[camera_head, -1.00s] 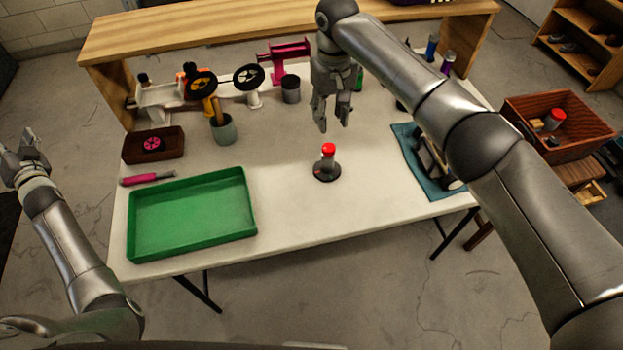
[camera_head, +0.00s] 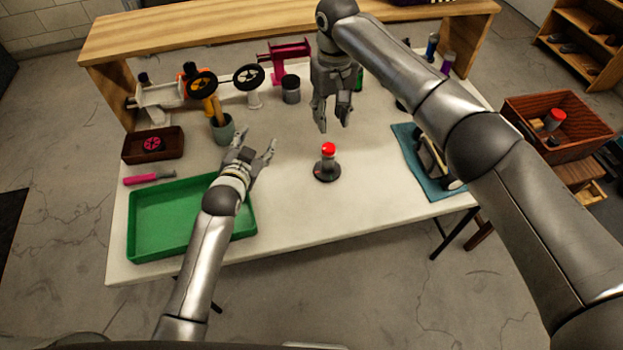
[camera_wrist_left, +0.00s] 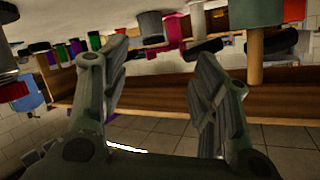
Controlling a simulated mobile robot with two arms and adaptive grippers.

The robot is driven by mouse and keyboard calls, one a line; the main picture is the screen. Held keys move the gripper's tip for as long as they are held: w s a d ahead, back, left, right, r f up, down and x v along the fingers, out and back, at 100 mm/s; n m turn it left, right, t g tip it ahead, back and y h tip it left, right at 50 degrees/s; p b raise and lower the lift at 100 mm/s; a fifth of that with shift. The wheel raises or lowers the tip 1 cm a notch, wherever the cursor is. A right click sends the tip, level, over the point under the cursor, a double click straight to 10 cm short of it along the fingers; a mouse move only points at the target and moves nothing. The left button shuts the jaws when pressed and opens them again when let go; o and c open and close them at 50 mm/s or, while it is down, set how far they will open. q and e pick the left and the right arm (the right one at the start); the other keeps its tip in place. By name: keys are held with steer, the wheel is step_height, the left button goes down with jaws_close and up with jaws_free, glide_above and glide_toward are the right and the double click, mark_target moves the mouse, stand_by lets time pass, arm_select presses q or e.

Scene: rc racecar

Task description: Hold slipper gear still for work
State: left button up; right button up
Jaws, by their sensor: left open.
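No part is clearly marked as the slipper gear. A dark round disc (camera_head: 327,174) lies at mid-table, with a grey, red-capped piece (camera_head: 328,152) upright on it. They also show at the left edge of the left wrist view, which is upside down: the red cap (camera_wrist_left: 12,92) there. A pink wheel-like part (camera_head: 152,143) lies in a small brown tray. My left gripper (camera_head: 257,153) is open and empty, left of the disc and apart from it, by the green tray's upper right corner. My right gripper (camera_head: 334,124) hangs open and empty above and behind the disc.
The green tray (camera_head: 160,220) lies at the front left, partly under my left arm. A pink-handled tool (camera_head: 140,179) lies behind it. A cup (camera_head: 222,130) with a handle in it stands behind my left gripper. A blue mat (camera_head: 408,150) lies right.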

arm_select(q)
steer(key=s+d, duration=0.1)
steer(key=d, duration=0.2)
steer(key=s+d+h, duration=0.1)
steer(key=d, duration=0.2)
steer(key=s+d+g+h, duration=0.1)
steer(key=d, duration=0.2)
steer(key=shift+s+f, duration=0.2)
steer(key=shift+s, duration=0.05)
steer(key=n+h, duration=0.1)
steer(key=h, duration=0.1)
glide_toward(325, 164)
steer(key=shift+w+d+r+g, duration=0.15)
steer(key=shift+w+d+g, duration=0.2)
steer(key=shift+w, duration=0.25)
steer(key=x, duration=1)
steer(key=shift+w+f, duration=0.3)
steer(key=c, duration=1.2)
